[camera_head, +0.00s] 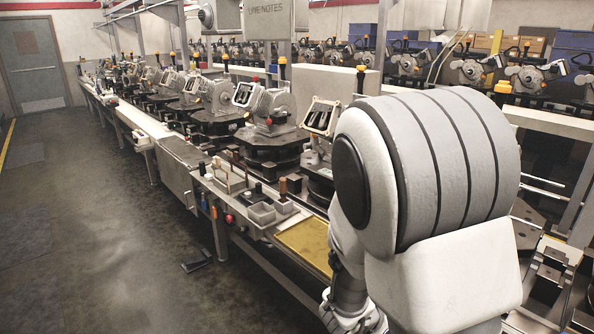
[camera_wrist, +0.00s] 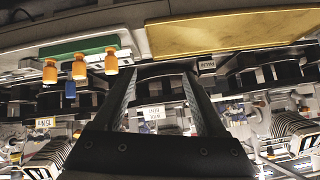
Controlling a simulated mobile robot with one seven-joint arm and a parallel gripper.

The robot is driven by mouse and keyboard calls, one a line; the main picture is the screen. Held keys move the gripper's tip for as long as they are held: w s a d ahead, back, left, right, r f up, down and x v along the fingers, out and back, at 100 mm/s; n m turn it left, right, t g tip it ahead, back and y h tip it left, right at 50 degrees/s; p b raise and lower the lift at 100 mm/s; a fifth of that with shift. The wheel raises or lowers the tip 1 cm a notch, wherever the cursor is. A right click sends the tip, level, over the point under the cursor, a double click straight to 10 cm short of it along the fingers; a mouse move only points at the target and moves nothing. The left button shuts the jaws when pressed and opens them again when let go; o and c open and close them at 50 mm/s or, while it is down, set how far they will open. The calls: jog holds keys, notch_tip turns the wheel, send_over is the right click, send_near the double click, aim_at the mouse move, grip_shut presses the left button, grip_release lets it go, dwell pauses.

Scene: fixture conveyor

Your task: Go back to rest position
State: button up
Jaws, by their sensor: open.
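My gripper (camera_wrist: 158,82) shows in the wrist view. Its two dark fingers stand apart with nothing held between them. Past the fingers are the line's dark fixtures and a small white label (camera_wrist: 151,112). In the head view my white and grey arm fills the right half, and the gripper itself is hidden there.
A long conveyor line (camera_head: 180,150) with several fixtures runs to the back left. A yellow mat (camera_head: 305,240) lies near my arm; a yellow panel (camera_wrist: 230,32) shows in the wrist view, beside several orange-capped items (camera_wrist: 79,67). The floor (camera_head: 90,230) at left is mostly clear, with a pedal (camera_head: 197,260).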

jog(key=s+a+r+n+t+y+p, duration=0.1)
jog(key=a+r+n+y, duration=0.2)
jog(key=a+r+y, duration=0.4)
jog(key=a+r+n+t+y+p, duration=0.15)
jog(key=a+r+n, duration=0.3)
jog(key=r, duration=0.45)
jog(key=s+d+r+n+g+p, duration=0.1)
jog(key=s+r, duration=0.3)
jog(key=s, duration=0.4)
jog(key=s+d+r+n+g+h+p, duration=0.1)
jog(key=s+d+r+n+g, duration=0.1)
jog(key=s, duration=0.7)
notch_tip(320, 180, up, 3)
jog(key=shift+d+f+n+g, duration=0.1)
jog(key=shift+d+n+g, duration=0.25)
jog(key=shift+d+n, duration=0.65)
jog(key=shift+d+h, duration=0.2)
jog(key=shift+h, duration=0.05)
